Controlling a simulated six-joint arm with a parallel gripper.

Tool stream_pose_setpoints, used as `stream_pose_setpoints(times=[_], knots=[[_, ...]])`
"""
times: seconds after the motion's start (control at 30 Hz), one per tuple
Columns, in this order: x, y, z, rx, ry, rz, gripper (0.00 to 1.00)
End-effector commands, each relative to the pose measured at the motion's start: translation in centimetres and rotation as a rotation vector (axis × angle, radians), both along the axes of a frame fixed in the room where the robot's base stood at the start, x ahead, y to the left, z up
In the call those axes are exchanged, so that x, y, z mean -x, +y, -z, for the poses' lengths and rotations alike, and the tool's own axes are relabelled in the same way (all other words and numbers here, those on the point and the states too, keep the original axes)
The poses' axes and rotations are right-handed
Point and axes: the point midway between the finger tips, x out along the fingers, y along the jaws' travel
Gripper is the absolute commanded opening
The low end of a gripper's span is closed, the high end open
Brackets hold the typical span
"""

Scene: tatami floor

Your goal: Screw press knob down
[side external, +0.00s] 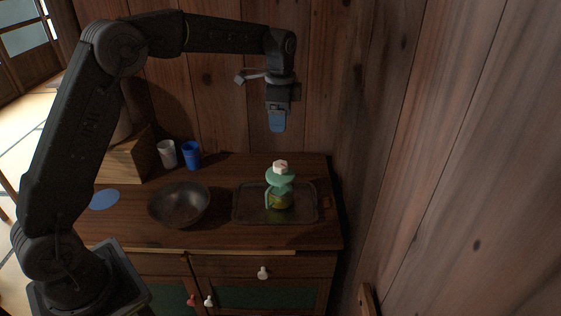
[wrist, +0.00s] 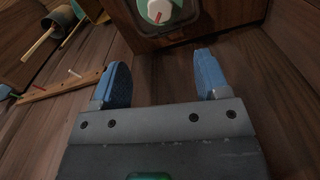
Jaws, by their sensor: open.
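The press (side external: 280,197) stands upright on a dark tray (side external: 245,216) on the wooden cabinet top. It has a green upper part, a clear body with something yellow-green in it, and a white knob (side external: 281,167) on top. In the wrist view the white knob (wrist: 160,9), with a red mark, is at the top edge and partly cut off. My gripper (side external: 277,127) hangs above the press with a clear gap, touching nothing. The wrist view shows its two blue fingers (wrist: 162,65) wide apart with nothing between them.
A metal bowl (side external: 180,205) stands left of the tray, with a white cup (side external: 167,154) and a blue cup (side external: 191,155) behind it. A blue disc (side external: 104,199) lies farther left. Wooden walls rise behind and to the right. A peg rail (wrist: 62,87) shows in the wrist view.

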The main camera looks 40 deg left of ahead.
Motion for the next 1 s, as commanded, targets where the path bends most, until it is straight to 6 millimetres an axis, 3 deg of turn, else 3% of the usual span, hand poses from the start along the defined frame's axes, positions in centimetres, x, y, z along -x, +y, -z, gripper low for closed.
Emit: stream_pose_setpoints(times=[0.3,0.5,0.77,1.0], knots=[[0.0,0.0,0.0,0.0,0.0,-0.797,0.69],[0.0,0.0,0.0,0.001,0.0,-1.143,0.69],[0.0,0.0,0.8,-0.002,0.004,-1.262,0.69],[0.1,0.0,4.8,-0.003,0.007,-1.26,0.69]])
